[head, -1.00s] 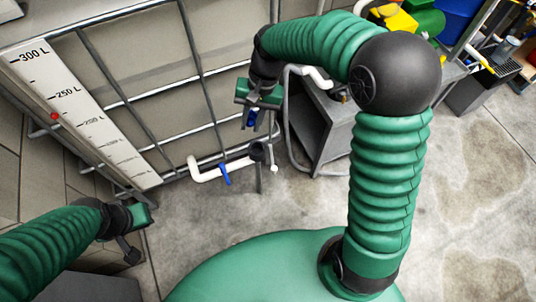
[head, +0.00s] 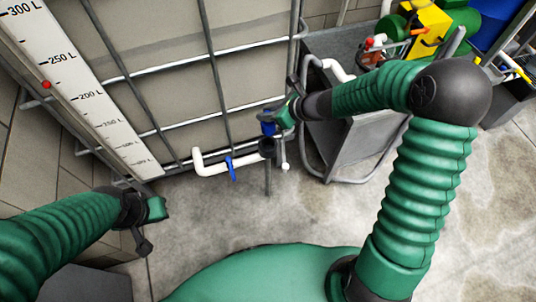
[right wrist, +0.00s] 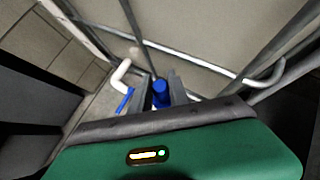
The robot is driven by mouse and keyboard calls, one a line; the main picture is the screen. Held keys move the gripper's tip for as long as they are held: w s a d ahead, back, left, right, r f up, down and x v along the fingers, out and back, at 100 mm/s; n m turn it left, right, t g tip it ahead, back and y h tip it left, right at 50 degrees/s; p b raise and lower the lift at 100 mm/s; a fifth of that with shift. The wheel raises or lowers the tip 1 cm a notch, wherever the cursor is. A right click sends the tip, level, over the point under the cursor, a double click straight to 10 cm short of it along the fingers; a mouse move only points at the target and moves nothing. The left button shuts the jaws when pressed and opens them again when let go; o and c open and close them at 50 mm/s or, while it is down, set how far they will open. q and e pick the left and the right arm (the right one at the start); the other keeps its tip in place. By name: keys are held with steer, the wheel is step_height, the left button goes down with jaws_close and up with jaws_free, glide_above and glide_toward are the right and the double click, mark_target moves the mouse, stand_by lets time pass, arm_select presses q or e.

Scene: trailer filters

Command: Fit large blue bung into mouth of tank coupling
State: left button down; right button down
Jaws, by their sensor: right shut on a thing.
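The large blue bung (head: 267,126) is held in my right gripper (head: 272,117), which is shut on it. In the right wrist view the blue bung (right wrist: 160,92) shows between the two grey fingers. The tank coupling (head: 267,147) is the dark round piece at the right end of the white pipe. In the head view the bung appears just above its mouth; I cannot tell the exact gap. The coupling is not clearly visible in the right wrist view. My left gripper (head: 156,208) is at the lower left, away from the coupling; its jaws cannot be read.
The white pipe (head: 211,168) has a blue valve handle (head: 231,168) and runs before the caged tank (head: 170,75). A grey cart (head: 345,150) with a tubular frame stands close to the right of the coupling. Concrete floor is clear in front.

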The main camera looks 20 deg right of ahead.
mark_target(268, 135)
step_height(268, 135, down, 12)
steer(key=b, duration=0.6)
steer(key=shift+d+f+b, duration=0.1)
steer(key=shift+f+b, duration=0.15)
steer(key=shift+b, duration=0.1)
steer(key=shift+s+r, duration=0.1)
steer(key=c, duration=1.3)
jaws_free()
steer(key=shift+o, duration=0.2)
